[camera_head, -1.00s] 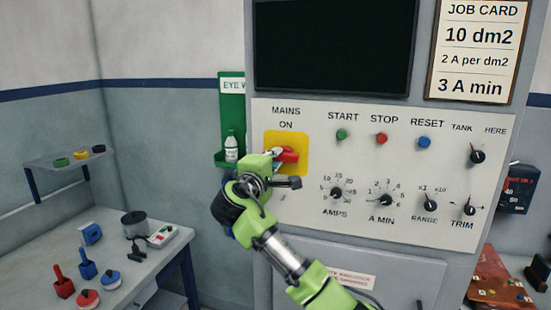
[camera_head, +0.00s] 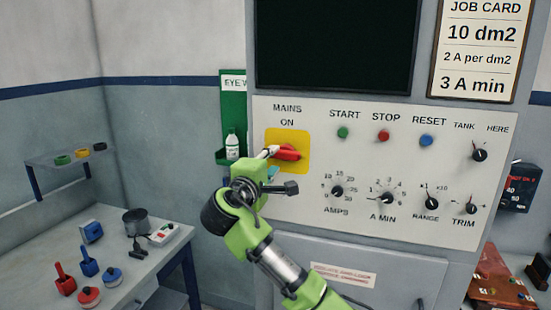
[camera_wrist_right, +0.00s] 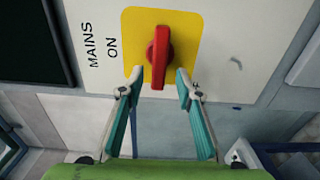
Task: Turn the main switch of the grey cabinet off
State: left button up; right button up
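The main switch is a red handle (camera_head: 288,153) on a yellow plate (camera_head: 300,138), under the words MAINS ON on the cabinet's light panel. The handle lies about level, one end toward the left. My right gripper (camera_head: 270,162) is at the handle's left end. In the right wrist view, its teal-padded fingers (camera_wrist_right: 159,74) are open, one on each side of the red handle (camera_wrist_right: 159,50). Gaps show between the handle and both fingers, so it is not gripped. The grey cabinet (camera_head: 275,265) stands behind my arm. My left gripper is not in view.
Green, red and blue buttons (camera_head: 384,135) and several black knobs (camera_head: 388,197) are right of the switch. A green eye-wash holder (camera_head: 233,110) hangs left of the cabinet. A bench (camera_head: 125,290) with small tools stands at lower left.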

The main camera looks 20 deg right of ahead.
jog(key=v, duration=0.8)
jog(key=shift+s+a, duration=0.1)
jog(key=shift+a, duration=0.05)
